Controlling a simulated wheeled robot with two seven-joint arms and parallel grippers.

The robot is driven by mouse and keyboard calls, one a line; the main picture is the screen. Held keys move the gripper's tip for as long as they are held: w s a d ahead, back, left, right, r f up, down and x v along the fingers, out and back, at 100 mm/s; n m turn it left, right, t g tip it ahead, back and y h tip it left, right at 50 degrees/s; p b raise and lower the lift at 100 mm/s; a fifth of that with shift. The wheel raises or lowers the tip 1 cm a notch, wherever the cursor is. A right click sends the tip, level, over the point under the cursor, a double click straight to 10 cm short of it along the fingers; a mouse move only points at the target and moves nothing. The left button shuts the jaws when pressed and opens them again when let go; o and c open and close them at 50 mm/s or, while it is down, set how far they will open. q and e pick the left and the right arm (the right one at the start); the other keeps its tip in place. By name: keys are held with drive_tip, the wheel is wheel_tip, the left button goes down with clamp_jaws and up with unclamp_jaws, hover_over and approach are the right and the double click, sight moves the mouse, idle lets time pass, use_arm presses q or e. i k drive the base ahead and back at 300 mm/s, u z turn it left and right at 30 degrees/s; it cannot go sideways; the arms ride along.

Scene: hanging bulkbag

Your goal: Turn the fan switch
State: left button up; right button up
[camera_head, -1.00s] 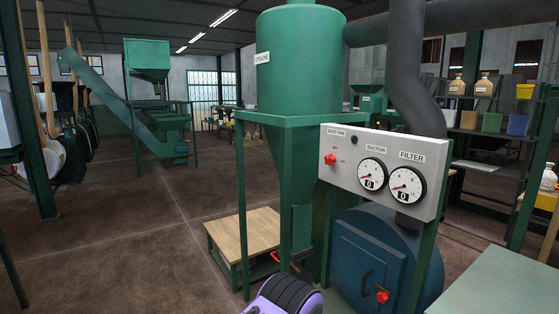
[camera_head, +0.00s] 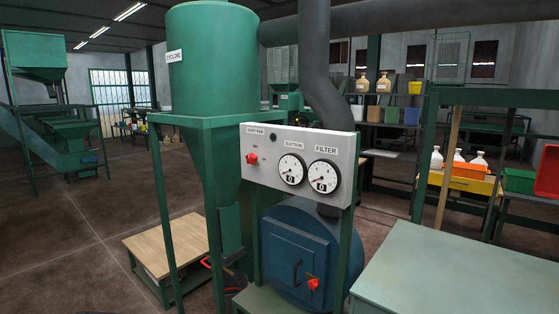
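The fan switch (camera_head: 252,158) is a red knob on the left side of a white control panel (camera_head: 262,180), under a label that reads DUST FAN. Two round dials, suction (camera_head: 291,170) and filter (camera_head: 323,177), sit to its right, and both show 0. The panel is fixed to a green frame in front of the green cyclone (camera_head: 212,70). A blue round housing (camera_head: 300,245) below the panel has a door with a second red knob (camera_head: 313,284). Neither of my grippers is in view.
A low wooden-topped platform (camera_head: 165,245) stands left of the frame. A grey-green table (camera_head: 460,275) fills the lower right. Shelves with bottles and bins stand behind it. Open floor (camera_head: 70,250) lies at the left.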

sight(252, 159)
drive_tip(key=k, duration=0.3)
drive_tip(key=u, duration=1)
drive_tip(key=i, duration=0.95)
drive_tip(key=z, duration=0.35)
